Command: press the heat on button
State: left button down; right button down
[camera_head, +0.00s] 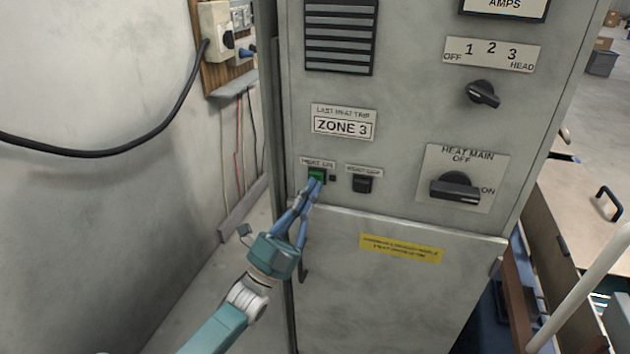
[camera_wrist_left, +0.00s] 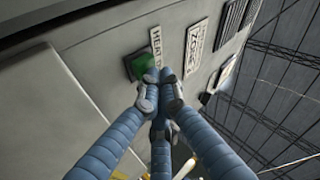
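The green heat on button (camera_head: 316,175) is on the front of the grey cabinet (camera_head: 410,110), under a small label and below the ZONE 3 plate. In the left wrist view the green button (camera_wrist_left: 144,65) shows beside the fingertips, under a label starting "HEAT". My left gripper (camera_head: 313,186) has its blue fingers closed together, with nothing held. Its tips are at the lower edge of the button; I cannot tell whether they touch it. It also shows in the left wrist view (camera_wrist_left: 164,78). My right gripper is not in view.
A black button (camera_head: 362,183) sits to the right of the green one. Further right is the HEAT MAIN rotary switch (camera_head: 455,188), with a smaller knob (camera_head: 482,94) above. A black cable (camera_head: 120,153) hangs along the left wall.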

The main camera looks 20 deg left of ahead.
pick_arm(q)
jog(key=shift+w, duration=0.25)
jog(key=shift+s+r, duration=0.1)
dwell(0.4)
jog(key=shift+s+p, duration=0.3)
jog(key=shift+s, duration=0.5)
jog(key=s+p, duration=0.2)
jog(key=s, duration=0.3)
jog(key=shift+a, duration=0.15)
dwell(0.4)
